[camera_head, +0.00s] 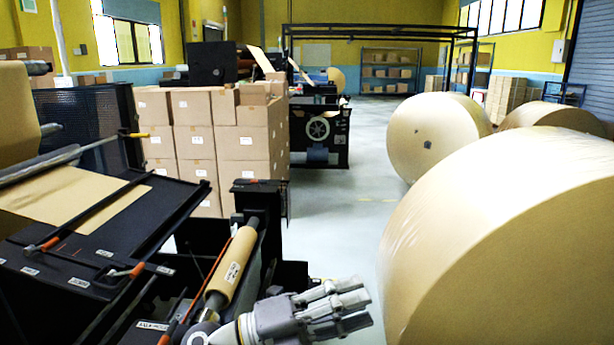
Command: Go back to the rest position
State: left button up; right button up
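My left gripper (345,306) is grey and shows at the bottom middle, its fingers pointing right. The fingers lie close together in this view, and I cannot tell whether they are open or shut. I see nothing held in them. A slim kraft roll (235,262) with a white label sits on a shaft of the black machine (75,262), just up and left of the gripper. The gripper appears apart from the roll. My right gripper is not in view.
A huge wrapped kraft roll (515,245) fills the right side, close to the gripper. Another big roll (438,132) stands behind it. Stacked cartons (215,140) stand beyond the machine. The grey floor (340,220) is clear in the middle aisle.

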pick_arm(q)
jog(key=w+a+n+t+y, duration=0.3)
jog(key=a+n+t+y, duration=0.15)
jog(key=n+t, duration=0.35)
jog(key=w+a+n+t+y, duration=0.25)
jog(key=a+n+t, duration=0.4)
jog(key=n, duration=0.35)
jog(key=s+a+f+n+g+y, duration=0.25)
jog(key=a+f+n+y, duration=0.4)
jog(key=f, duration=0.35)
jog(key=s+a+f+n+g+y, duration=0.2)
jog(key=s+a+f+n+y, duration=0.1)
jog(key=a+f+n+y, duration=0.5)
jog(key=s+a+f+g+h, duration=0.1)
jog(key=s+f+g, duration=0.5)
jog(key=s, duration=0.5)
jog(key=s+a+f+g+h, duration=0.1)
jog(key=s+f+g, duration=0.3)
jog(key=s+f, duration=0.6)
jog(key=s+f+g, duration=0.1)
jog(key=s+f, duration=0.1)
jog(key=f, duration=1.1)
jog(key=s+f+g, duration=0.1)
jog(key=s+f, duration=0.1)
jog(key=f, duration=1.2)
jog(key=s+a+f+g, duration=0.1)
jog(key=s+a+f, duration=0.1)
jog(key=s+f, duration=1.2)
jog(key=shift+s+a+f, duration=0.25)
jog(key=shift+s, duration=0.6)
